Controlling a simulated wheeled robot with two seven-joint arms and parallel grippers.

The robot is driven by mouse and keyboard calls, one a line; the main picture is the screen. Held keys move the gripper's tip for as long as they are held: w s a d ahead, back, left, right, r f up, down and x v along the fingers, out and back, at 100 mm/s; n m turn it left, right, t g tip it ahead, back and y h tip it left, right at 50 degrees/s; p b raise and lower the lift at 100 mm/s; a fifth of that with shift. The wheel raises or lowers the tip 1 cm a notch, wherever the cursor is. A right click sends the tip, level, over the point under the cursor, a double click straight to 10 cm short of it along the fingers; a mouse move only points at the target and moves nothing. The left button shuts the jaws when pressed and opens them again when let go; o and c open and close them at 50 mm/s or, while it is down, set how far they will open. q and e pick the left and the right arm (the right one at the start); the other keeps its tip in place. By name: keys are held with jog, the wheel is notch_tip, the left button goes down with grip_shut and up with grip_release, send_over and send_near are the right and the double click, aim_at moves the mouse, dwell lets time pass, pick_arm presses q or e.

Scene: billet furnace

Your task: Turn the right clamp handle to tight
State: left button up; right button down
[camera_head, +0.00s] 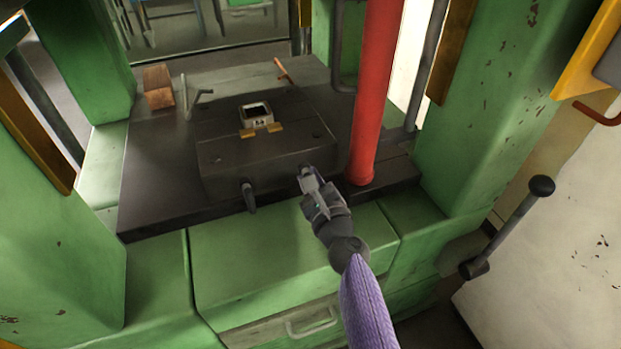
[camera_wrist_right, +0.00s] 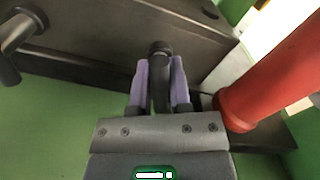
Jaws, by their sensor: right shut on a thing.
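The right clamp handle (camera_wrist_right: 160,50) is a dark lever on the front face of the dark die block (camera_head: 265,158). In the head view it is mostly hidden by my right gripper (camera_head: 310,180). In the right wrist view, the two purple-grey fingers of my right gripper (camera_wrist_right: 159,86) are closed on either side of the handle. The left clamp handle (camera_head: 249,196) hangs down from the same front face and also shows at the left edge of the right wrist view (camera_wrist_right: 18,32). My left gripper is in neither view.
A thick red column (camera_head: 375,95) stands close to the right of my right gripper. Green press uprights (camera_head: 480,110) flank the bed (camera_head: 150,205). A lever with a black knob (camera_head: 541,186) sticks out at the right. A wooden block (camera_head: 158,86) lies at the back left.

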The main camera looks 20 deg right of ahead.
jog(key=shift+f+m, duration=0.2)
jog(key=shift+m, duration=0.4)
dwell(0.3)
jog(key=shift+s+m, duration=0.1)
jog(key=shift+m, duration=0.3)
dwell(0.6)
dwell(0.3)
dwell(1.0)
jog(key=c, duration=0.6)
grip_release()
jog(key=shift+o, duration=0.2)
jog(key=shift+r, duration=0.1)
